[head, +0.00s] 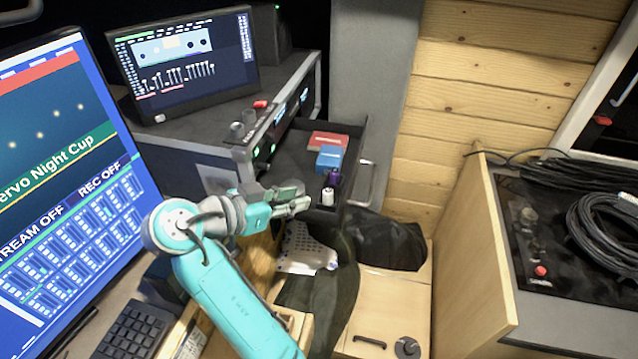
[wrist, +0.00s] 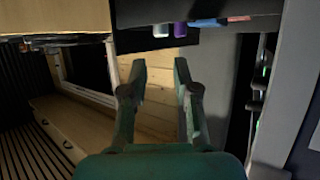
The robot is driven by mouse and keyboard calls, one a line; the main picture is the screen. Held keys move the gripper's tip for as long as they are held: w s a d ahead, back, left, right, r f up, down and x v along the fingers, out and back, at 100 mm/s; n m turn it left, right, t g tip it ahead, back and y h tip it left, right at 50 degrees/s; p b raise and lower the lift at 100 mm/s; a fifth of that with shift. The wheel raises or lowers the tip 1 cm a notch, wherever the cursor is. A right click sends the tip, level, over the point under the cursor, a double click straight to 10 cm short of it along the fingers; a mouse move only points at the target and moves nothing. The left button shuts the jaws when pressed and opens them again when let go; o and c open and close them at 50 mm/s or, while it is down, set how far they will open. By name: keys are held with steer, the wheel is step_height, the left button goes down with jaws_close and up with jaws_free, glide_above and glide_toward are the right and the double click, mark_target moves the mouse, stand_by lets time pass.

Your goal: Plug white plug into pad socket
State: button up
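A small white cylinder (head: 327,197), which looks like the white plug, stands at the front of an open dark drawer (head: 290,165). A purple cylinder (head: 334,178) is right behind it. In the wrist view the white piece (wrist: 161,30) and purple piece (wrist: 180,29) show at the top, partly cut off, beyond my fingertips. My gripper (head: 298,204) is beside the drawer front, left of the white cylinder in the head view. In the wrist view its two fingers (wrist: 160,68) are apart with nothing between them. I cannot pick out the pad socket in either view.
A blue box (head: 329,158) and a red box (head: 328,140) lie farther back in the drawer. Its front panel and handle (head: 366,180) stand close to my gripper. A monitor (head: 188,60) and rack are left. A wooden partition (head: 475,250) and coiled cables (head: 605,220) are right.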

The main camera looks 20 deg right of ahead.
mark_target(325, 192)
steer(key=x, duration=0.5)
steer(key=shift+f+x, duration=0.2)
steer(key=shift+x, duration=2.65)
steer(key=shift+a, duration=0.1)
jaws_close()
